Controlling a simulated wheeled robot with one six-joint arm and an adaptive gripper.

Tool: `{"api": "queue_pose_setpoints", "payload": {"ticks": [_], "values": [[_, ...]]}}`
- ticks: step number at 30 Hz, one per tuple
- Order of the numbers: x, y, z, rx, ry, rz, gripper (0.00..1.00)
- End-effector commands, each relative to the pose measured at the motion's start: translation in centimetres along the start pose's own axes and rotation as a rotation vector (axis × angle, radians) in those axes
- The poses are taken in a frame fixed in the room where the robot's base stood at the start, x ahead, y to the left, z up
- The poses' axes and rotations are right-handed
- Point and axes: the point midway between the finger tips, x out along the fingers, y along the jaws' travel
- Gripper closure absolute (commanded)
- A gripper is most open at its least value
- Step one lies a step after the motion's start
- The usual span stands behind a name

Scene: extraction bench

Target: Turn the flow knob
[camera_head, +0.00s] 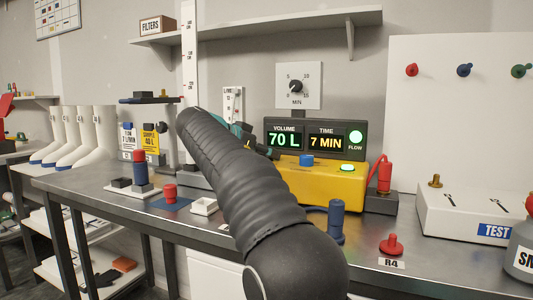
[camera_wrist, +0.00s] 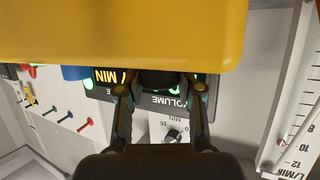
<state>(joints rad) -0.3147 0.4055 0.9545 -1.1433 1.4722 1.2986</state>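My gripper (camera_wrist: 158,92) shows in the wrist view with its two dark fingers apart. A dark rounded thing (camera_wrist: 158,78), possibly the flow knob, sits between the fingers under the yellow pump's edge; I cannot tell whether they touch it. In the head view my gripper (camera_head: 257,143) is at the left end of the yellow pump (camera_head: 315,184), beside the display (camera_head: 308,126) reading 70 L and 7 MIN. My arm hides much of this area, and no flow knob is clearly visible there. A white L/MIN scale (camera_wrist: 303,125) stands at the right in the wrist view.
A timer dial (camera_head: 296,86) is on the wall above the display. A red cylinder (camera_head: 384,176) stands right of the pump, and a blue one (camera_head: 336,220) in front. A small white tray (camera_head: 204,207) and a red knob (camera_head: 391,244) sit on the bench.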

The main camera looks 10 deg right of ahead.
Motion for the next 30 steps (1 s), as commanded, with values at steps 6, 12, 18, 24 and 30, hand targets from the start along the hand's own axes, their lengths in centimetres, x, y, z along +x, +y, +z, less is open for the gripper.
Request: {"api": "queue_pose_setpoints", "payload": {"ticks": [6, 12, 18, 24, 30], "values": [[-0.01, -0.01, 0.01, 0.0, 0.0, -0.001, 0.99], [0.04, 0.08, 0.15, -0.01, 0.001, -0.028, 0.99], [0.13, 0.14, 0.37, -0.045, 0.002, -0.119, 0.99], [0.19, 0.22, 0.43, -0.105, 0.002, -0.269, 0.99], [0.1, 0.2, 0.2, -0.178, 0.002, -0.443, 0.99]]}}
